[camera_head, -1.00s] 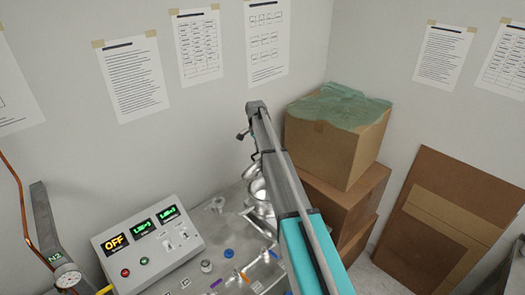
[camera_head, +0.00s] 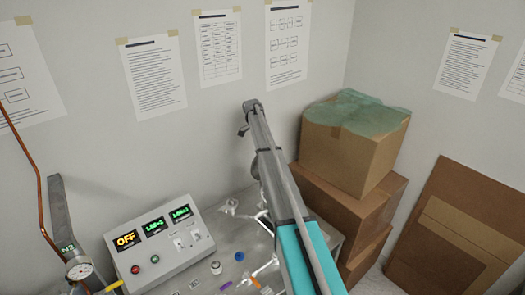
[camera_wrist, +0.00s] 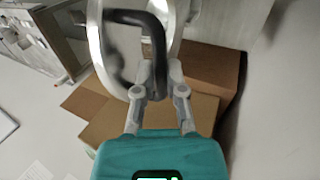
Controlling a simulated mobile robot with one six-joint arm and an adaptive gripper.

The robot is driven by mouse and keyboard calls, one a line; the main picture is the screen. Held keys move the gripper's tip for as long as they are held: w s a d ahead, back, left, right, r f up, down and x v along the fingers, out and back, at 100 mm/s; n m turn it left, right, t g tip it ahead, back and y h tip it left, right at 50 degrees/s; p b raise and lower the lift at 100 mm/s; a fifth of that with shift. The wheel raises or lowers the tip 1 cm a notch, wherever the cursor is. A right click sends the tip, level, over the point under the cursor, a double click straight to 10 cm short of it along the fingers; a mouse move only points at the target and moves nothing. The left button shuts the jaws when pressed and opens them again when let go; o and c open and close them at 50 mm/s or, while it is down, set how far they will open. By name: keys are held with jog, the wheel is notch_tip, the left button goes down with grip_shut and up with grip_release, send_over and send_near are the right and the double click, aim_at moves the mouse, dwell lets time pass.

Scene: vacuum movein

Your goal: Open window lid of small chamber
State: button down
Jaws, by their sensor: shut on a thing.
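In the wrist view my gripper (camera_wrist: 158,72) is shut on the black bent handle (camera_wrist: 134,17) of the window lid. The lid's round silver rim (camera_wrist: 98,42) curves around the handle at the top of that view, partly cut off by the picture edge. In the head view my arm covers the lid and most of the small chamber, and my fingers do not show there. I cannot tell how far the lid stands open.
A control box (camera_head: 160,245) with an "OFF" display stands on the metal bench left of my arm. Stacked cardboard boxes (camera_head: 345,160) stand close on the right. Brown cardboard sheets (camera_head: 455,235) lean on the right wall. A gauge and copper pipe (camera_head: 40,195) are at far left.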

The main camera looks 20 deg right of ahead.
jog(key=shift+w+a+f, duration=0.1)
jog(key=shift+w, duration=0.45)
jog(key=c, duration=0.7)
grip_release()
jog(key=shift+s, duration=0.15)
